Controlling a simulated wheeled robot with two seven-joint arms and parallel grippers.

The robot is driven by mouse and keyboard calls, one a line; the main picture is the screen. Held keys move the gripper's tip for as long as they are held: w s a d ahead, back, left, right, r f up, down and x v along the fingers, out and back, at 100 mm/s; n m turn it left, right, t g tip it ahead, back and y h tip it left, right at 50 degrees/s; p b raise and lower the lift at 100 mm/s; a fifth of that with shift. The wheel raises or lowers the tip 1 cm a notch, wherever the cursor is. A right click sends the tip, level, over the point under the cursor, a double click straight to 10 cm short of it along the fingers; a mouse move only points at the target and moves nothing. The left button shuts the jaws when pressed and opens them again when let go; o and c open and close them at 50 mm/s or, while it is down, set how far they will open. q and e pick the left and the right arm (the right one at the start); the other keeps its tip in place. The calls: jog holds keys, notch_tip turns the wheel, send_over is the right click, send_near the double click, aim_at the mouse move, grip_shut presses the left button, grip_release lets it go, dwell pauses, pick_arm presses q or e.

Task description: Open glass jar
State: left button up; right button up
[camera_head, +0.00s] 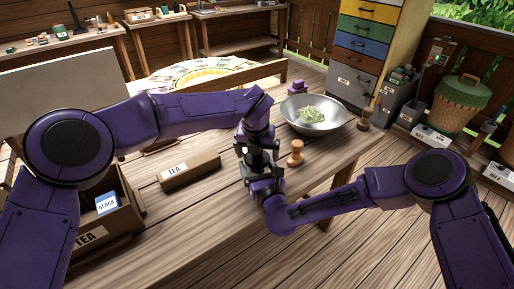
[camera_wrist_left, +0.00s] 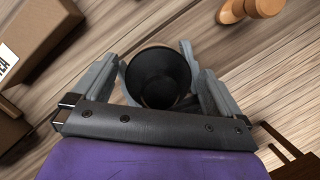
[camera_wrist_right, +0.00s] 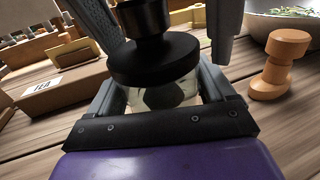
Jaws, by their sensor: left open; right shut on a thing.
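The glass jar (camera_wrist_right: 168,96) stands upright with dark contents and a wide black lid (camera_wrist_right: 155,58) with a knob on top. My right gripper (camera_wrist_right: 163,88) is shut on the clear jar body, one finger on each side, below the lid. My left gripper (camera_wrist_left: 155,62) is open and points down from above, its fingers on either side of the black lid (camera_wrist_left: 158,78). In the head view the jar (camera_head: 259,158) is partly hidden between both grippers. The lid sits on the jar. Whether the left fingers touch it, I cannot tell.
A wooden pestle-like piece (camera_head: 295,153) stands just right of the jar. A metal bowl of leaves (camera_head: 338,128) is behind it. A tea box (camera_head: 190,172) lies to the left, and an open tea crate (camera_head: 118,228) at front left. Bare tabletop lies in front.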

jog(key=shift+s+f, duration=0.15)
jog(key=shift+f, duration=0.3)
pick_arm(q)
jog(key=c, duration=1.1)
jog(key=shift+r, duration=3.1)
pick_arm(e)
jog(key=o, duration=1.4)
jog(key=shift+c, duration=0.2)
pick_arm(q)
jog(key=shift+w+f, duration=0.1)
pick_arm(e)
jog(key=shift+w+r, duration=0.1)
jog(key=shift+w, duration=0.1)
